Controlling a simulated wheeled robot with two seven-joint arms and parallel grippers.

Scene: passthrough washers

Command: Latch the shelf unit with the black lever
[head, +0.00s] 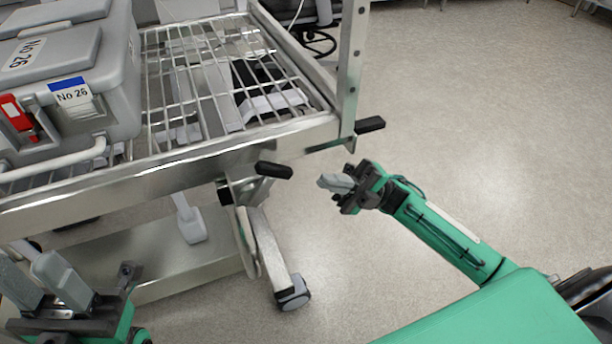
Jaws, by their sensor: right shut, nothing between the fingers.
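The shelf unit is a metal wire-shelf cart (190,158) that fills the left and middle of the head view. One black lever (273,170) sticks out below its front rail near the right corner. A second black handle (369,125) sticks out at the corner post. I cannot tell from this view whether either is latched. My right gripper (322,182) is shut and empty, right of the first lever and below the second, apart from both in the picture. My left gripper (36,281) is at the lower left, its grey fingers apart, with nothing seen between them.
A grey lidded case (105,100) labelled No 26, with a red latch, stands on the left of the wire shelf. A caster wheel (292,292) is under the cart's near corner. The floor (480,110) to the right is clear.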

